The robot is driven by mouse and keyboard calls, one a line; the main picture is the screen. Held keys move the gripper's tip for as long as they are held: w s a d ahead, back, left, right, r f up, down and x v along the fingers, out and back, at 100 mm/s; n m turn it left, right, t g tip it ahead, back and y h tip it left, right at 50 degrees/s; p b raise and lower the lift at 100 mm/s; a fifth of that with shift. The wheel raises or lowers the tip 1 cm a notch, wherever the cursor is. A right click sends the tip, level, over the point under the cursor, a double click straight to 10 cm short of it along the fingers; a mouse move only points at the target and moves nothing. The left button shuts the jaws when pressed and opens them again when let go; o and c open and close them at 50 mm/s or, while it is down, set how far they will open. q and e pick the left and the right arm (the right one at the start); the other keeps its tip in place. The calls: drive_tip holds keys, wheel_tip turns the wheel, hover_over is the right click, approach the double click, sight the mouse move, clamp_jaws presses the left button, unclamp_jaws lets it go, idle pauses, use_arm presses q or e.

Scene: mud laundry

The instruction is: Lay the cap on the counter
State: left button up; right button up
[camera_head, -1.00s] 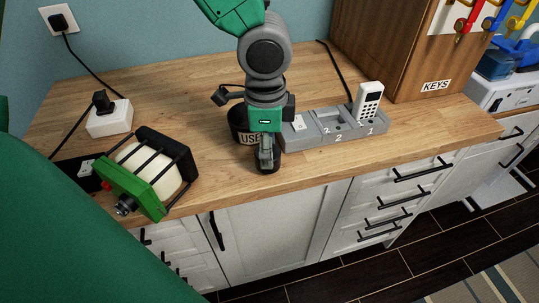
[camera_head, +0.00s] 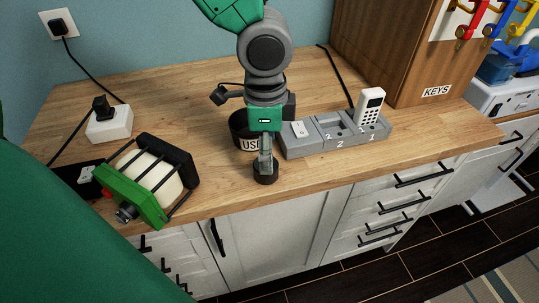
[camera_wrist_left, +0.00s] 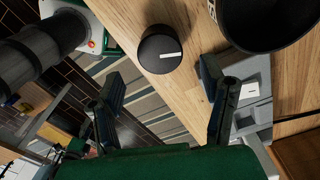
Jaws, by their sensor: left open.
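The cap is a round black piece with a white line on its top. It lies on the wooden counter (camera_head: 330,75) near the front edge, in the head view (camera_head: 266,177) and in the wrist view (camera_wrist_left: 161,50). My left gripper (camera_head: 265,158) points down above the cap in the head view. In the wrist view my left gripper (camera_wrist_left: 160,82) has its fingers spread wide with nothing between them, and the cap shows clear beyond the tips. My right gripper is not in view.
A black cup (camera_head: 243,128) labelled "USE" stands just behind the cap. A grey numbered tray (camera_head: 340,142) holding a white handset (camera_head: 369,106) is to the right. A green caged device (camera_head: 130,197) lies left. A wooden key cabinet (camera_head: 400,55) stands back right.

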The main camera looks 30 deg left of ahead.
use_arm(q)
wheel_tip(320, 180, up, 8)
drive_tip(key=p, duration=0.1)
drive_tip(key=shift+d+r, duration=0.15)
drive_tip(key=shift+r, duration=0.1)
drive_tip(key=shift+s+a, duration=0.1)
drive_tip(key=shift+a, duration=0.1)
drive_tip(key=shift+f, duration=0.1)
